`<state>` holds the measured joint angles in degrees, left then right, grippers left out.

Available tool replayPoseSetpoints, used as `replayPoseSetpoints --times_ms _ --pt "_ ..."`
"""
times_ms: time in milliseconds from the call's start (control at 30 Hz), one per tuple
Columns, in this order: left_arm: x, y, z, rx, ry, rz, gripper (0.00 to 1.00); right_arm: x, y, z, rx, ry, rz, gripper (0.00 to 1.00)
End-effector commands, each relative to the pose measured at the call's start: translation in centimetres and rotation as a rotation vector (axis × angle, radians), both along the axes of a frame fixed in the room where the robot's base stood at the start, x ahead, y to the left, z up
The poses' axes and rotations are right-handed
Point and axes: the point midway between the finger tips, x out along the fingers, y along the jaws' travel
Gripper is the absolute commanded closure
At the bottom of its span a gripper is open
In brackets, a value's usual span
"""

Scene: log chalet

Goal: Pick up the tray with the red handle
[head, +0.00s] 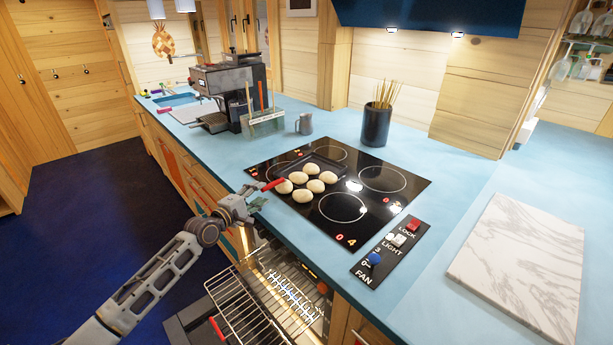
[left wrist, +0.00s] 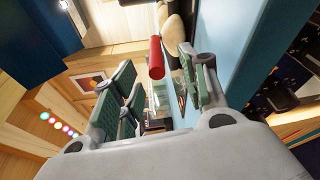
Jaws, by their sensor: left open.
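A dark tray (head: 326,164) with several pale buns sits on the black cooktop. Its red handle (head: 273,184) points to the left, over the counter's front edge. My left gripper (head: 254,203) is just in front of and below the handle in the head view, open and empty. In the left wrist view the red handle (left wrist: 155,58) shows upright beyond and between the spread green-padded fingers (left wrist: 160,100); I cannot tell whether it lies between their tips. Buns (left wrist: 174,32) show behind it. My right gripper is not in view.
Below the counter, an open oven has a pulled-out wire rack (head: 250,310). A coffee machine (head: 228,88), a metal jug (head: 304,124) and a dark pot of sticks (head: 377,122) stand behind the tray. A marble board (head: 525,262) lies at right.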

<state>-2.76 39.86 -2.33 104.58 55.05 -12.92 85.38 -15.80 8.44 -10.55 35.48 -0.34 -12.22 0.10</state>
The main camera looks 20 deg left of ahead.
Motion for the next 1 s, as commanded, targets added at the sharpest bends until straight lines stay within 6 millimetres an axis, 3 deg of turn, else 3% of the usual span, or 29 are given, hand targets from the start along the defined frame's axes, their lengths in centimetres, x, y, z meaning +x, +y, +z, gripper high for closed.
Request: replayPoseSetpoints --times_ms 400,1000 --pt "1.9 -0.6 0.2 0.000 -0.002 0.000 0.56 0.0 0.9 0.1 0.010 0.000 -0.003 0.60" --pt "4.9 -1.5 -0.1 0.000 -0.001 0.000 0.56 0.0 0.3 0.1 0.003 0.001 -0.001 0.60"
